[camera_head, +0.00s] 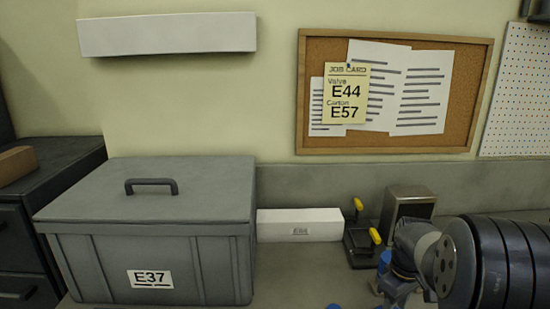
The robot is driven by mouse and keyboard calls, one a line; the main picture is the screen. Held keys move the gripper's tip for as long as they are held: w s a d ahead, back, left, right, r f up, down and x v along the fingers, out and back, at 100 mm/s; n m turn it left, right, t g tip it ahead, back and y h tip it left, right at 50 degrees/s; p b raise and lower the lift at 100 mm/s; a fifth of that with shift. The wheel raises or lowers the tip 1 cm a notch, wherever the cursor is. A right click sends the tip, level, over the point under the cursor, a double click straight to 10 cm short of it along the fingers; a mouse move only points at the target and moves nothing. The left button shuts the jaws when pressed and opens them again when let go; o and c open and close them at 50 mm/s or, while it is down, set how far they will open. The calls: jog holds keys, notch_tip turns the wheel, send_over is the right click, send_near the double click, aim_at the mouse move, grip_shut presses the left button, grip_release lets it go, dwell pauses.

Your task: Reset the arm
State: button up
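My gripper is not in view, and no gripper fingers show. At the lower right is a grey and blue jointed metal part with a round, holed flange face (441,266). It stands in front of the bench, close to a thick black ribbed cylinder (490,262) that runs off the right edge. I cannot tell whether these parts belong to my own arm.
A grey lidded bin (150,235) labelled E37 stands left on the bench. A white carton (275,225), its label too small to read surely, lies beside yellow-handled clamps (360,240) and a metal box (408,205). A corkboard (440,145) holds a job card (346,93).

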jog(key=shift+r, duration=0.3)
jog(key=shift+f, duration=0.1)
